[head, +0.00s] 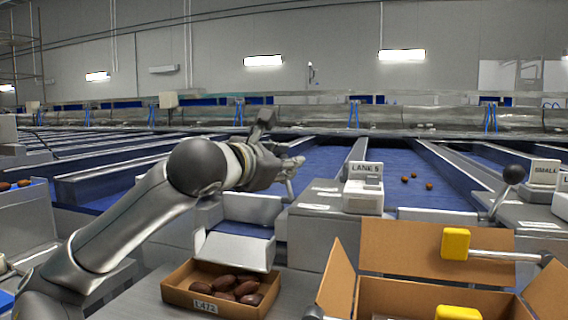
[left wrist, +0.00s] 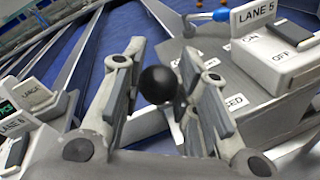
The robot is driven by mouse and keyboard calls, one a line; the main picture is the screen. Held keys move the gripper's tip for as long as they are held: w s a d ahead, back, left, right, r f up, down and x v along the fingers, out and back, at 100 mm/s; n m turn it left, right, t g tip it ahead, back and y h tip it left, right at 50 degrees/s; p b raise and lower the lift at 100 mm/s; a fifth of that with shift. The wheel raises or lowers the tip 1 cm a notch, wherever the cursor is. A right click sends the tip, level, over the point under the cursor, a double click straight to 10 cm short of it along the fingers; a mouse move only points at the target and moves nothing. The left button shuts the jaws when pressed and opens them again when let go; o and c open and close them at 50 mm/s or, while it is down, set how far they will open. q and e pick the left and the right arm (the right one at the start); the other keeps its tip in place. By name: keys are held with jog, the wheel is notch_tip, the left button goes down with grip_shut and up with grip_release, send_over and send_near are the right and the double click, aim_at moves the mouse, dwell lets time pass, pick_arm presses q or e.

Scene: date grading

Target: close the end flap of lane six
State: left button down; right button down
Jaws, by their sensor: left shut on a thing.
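My left gripper (head: 288,166) reaches over the lane end just left of the LANE 5 control post. In the left wrist view its two fingers are closed on the black ball knob (left wrist: 157,85) of a lever. A pale flap panel (head: 252,208) crosses the lane end below the gripper, above a chute (head: 236,250) sloping to the carton. The lever's rod is largely hidden. My right gripper is not in view.
A small carton (head: 172,292) marked L472 holds several dates under the chute. A larger open carton (head: 390,243) stands at the right, near yellow blocks (head: 455,243) on rods. The LANE 5 post (head: 363,198) is close to my gripper. Another knobbed lever (head: 514,174) stands right.

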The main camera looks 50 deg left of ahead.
pick_arm(q)
jog(key=shift+f, duration=0.2)
jog(key=c, duration=1.5)
grip_release()
jog(key=shift+c, duration=0.2)
jog(key=o, duration=0.4)
jog(key=shift+s+r, duration=0.1)
jog(key=shift+o, duration=0.2)
jog(key=shift+s+r, duration=0.1)
jog(key=v, duration=1.1)
jog(key=shift+s, duration=0.4)
jog(key=shift+d, duration=0.1)
